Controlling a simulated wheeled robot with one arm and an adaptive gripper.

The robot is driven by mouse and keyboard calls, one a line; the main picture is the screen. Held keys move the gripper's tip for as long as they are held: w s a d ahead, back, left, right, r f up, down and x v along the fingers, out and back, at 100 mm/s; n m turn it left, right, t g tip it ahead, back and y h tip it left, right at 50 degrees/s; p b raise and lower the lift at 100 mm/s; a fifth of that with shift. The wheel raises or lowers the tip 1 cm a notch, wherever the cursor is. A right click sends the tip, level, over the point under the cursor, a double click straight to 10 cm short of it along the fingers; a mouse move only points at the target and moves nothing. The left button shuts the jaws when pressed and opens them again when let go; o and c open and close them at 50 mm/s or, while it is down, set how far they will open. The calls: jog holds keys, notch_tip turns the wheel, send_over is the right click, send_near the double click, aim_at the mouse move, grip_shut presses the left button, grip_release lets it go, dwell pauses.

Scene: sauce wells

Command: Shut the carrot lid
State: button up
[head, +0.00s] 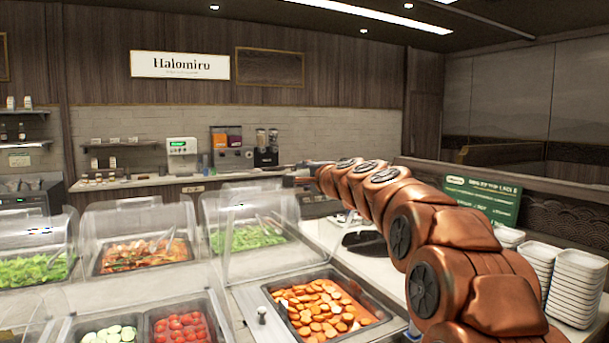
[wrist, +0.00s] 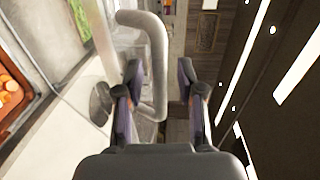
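The carrot pan (head: 325,308) is full of orange slices in the head view, and its top is uncovered. The clear carrot lid (head: 235,262) appears raised behind the pan. Carrots (wrist: 9,97) also show at the left edge of the wrist view. A grey curved handle (wrist: 158,62) fills the middle of the wrist view. My gripper (wrist: 162,75) is open, with one dark finger on each side of the handle's long bar. I see gaps beside the bar. In the head view my gripper (head: 300,167) is small at the far end of my arm.
Clear covers stand over a carrot-and-greens dish (head: 145,255), a salad pan (head: 35,270) and a green bean pan (head: 243,238). Tomatoes (head: 180,326) and cucumbers (head: 108,333) lie at front left. Stacked white plates (head: 576,285) and a green sign (head: 482,198) stand at right.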

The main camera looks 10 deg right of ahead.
jog(key=shift+c, duration=0.3)
grip_shut()
dwell(0.3)
